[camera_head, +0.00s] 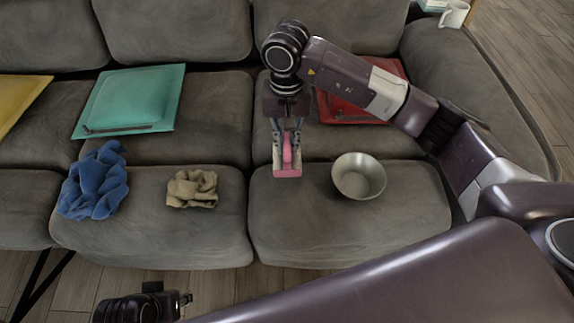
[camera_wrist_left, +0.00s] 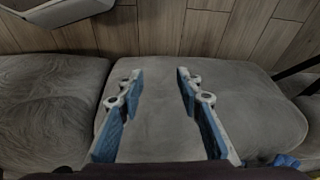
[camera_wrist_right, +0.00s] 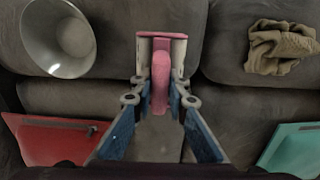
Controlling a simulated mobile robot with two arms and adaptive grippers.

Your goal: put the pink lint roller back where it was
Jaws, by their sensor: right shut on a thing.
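The pink lint roller (camera_head: 287,172) is in my right gripper (camera_head: 287,145), above the sofa seat between the bowl and the tan cloth. In the right wrist view the lint roller (camera_wrist_right: 161,72) has its handle between the fingers of my right gripper (camera_wrist_right: 160,103), with its wider head pointing away. I cannot tell whether the head touches the cushion. My left gripper is open and empty in the left wrist view (camera_wrist_left: 158,88), with its fingers wide apart above a grey cushion. In the head view part of the left gripper (camera_head: 186,300) shows low at the front, in front of the sofa.
A metal bowl (camera_head: 359,177) stands right of the roller. A tan cloth (camera_head: 192,188) and a blue cloth (camera_head: 94,182) lie to the left. Teal (camera_head: 130,98), red (camera_head: 345,108) and yellow (camera_head: 18,96) flat cushions lie further back.

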